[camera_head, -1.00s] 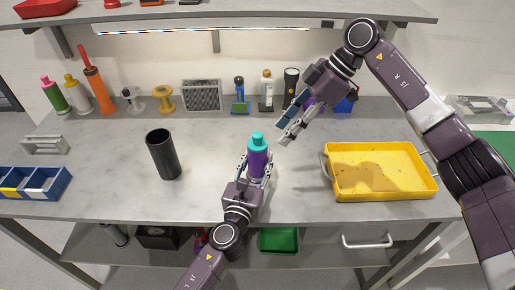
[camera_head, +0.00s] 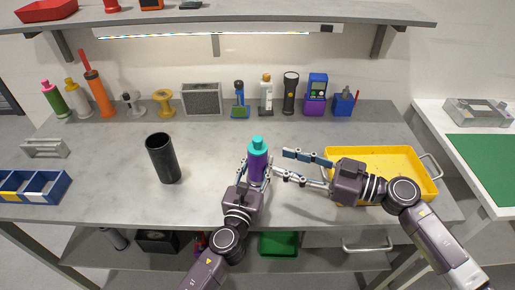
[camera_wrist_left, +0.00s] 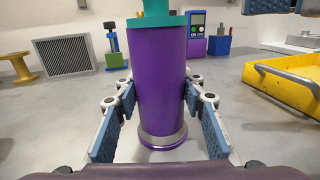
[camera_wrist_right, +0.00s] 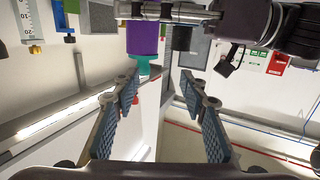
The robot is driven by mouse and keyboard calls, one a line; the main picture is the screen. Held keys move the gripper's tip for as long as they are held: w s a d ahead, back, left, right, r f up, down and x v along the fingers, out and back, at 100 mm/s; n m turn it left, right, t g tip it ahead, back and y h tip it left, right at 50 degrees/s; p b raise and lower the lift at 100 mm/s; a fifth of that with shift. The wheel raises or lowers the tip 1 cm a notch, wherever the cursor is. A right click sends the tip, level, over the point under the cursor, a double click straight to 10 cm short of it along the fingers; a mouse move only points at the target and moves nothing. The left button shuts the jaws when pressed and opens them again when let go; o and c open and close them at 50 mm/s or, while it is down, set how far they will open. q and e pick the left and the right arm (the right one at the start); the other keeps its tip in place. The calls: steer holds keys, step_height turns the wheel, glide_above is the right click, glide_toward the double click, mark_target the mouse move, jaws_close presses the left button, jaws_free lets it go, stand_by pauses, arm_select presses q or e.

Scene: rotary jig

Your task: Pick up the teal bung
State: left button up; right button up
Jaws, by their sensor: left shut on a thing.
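The teal bung (camera_head: 257,143) sits in the top of an upright purple cylinder (camera_head: 257,165) near the middle of the bench. The left wrist view shows the bung's lower part (camera_wrist_left: 156,14) at the top edge. My left gripper (camera_head: 256,170) is shut on the purple cylinder, one finger on each side. My right gripper (camera_head: 281,163) is open and empty, just right of the cylinder, with its fingers pointing left towards it. In the right wrist view the bung (camera_wrist_right: 144,65) appears upside down, beyond the open fingers and left of centre.
A black cup (camera_head: 163,158) stands to the left. A yellow tray (camera_head: 432,188) lies behind my right gripper. Several bottles, a speaker-like grey box (camera_head: 202,99) and a purple-and-blue device (camera_head: 316,95) line the back. A blue divided bin (camera_head: 50,187) is at the left edge.

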mark_target(258, 138)
steer(key=w+a, duration=0.1)
steer(key=w+a+m+t, duration=0.1)
steer(key=w+a+t, duration=0.1)
steer(key=w, duration=0.1)
steer(key=shift+a+r+m+h, duration=0.25)
steer(key=shift+a+m+h, duration=0.05)
steer(key=shift+m, duration=0.1)
steer(key=x, duration=0.3)
steer(key=r+x, duration=0.1)
steer(key=x, duration=0.1)
steer(key=shift+w, duration=0.25)
steer(key=shift+d, duration=0.1)
jaws_close()
